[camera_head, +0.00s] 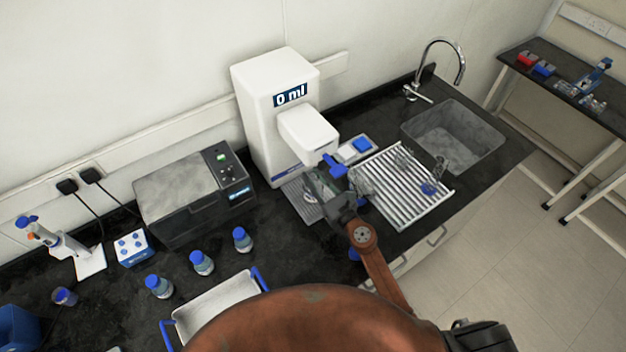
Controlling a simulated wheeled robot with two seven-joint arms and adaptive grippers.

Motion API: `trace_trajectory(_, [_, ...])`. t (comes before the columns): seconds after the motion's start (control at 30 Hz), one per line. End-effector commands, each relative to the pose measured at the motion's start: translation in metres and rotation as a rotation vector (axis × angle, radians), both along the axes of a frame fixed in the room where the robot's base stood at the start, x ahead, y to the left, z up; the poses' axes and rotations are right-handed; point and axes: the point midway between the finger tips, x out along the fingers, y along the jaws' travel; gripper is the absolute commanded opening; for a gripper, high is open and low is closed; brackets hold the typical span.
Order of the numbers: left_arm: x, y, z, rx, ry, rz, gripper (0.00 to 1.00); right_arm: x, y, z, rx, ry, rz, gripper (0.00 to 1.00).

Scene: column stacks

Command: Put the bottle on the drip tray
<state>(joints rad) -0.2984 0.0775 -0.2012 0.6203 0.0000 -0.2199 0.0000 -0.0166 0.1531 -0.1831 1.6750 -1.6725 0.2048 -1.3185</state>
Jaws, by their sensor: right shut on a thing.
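A white dispenser (270,110) reading "0 ml" stands against the wall. The grey ribbed drip tray (302,203) lies at its foot, partly covered by my gripper. My right gripper (322,182) is over the right part of the tray, below the dispenser's spout, and is shut on the bottle. A blue part (334,166), which looks like the bottle's cap, shows beside the fingers. The bottle's body is mostly hidden by the gripper, so I cannot tell whether it touches the tray. My left gripper is not in view.
A white drying rack (405,190) with glassware is close on the right, before the sink (452,135). A grey box-shaped device (180,190) stands left of the tray. Several blue-capped bottles (202,262) and a white tray with blue handles (215,303) are nearer the front.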

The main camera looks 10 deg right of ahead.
Motion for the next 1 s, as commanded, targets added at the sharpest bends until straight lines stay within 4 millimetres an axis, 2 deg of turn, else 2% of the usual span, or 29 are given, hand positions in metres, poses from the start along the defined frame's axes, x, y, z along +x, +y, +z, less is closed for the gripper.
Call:
trace_trajectory(0.33, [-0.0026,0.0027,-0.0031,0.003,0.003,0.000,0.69,0.0000,-0.0001,-0.0022,0.000,-0.002,0.000,0.00])
trace_trajectory(0.37, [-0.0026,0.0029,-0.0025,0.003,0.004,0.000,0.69,-0.0001,-0.0001,-0.0023,-0.001,-0.001,0.000,0.23])
trace_trajectory(0.6, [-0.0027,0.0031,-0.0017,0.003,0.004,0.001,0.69,-0.0001,0.0000,-0.0014,0.000,-0.001,0.000,0.39])
trace_trajectory(1.0, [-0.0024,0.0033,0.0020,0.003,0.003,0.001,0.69,-0.0036,-0.0019,0.0020,0.000,0.000,-0.001,0.39])
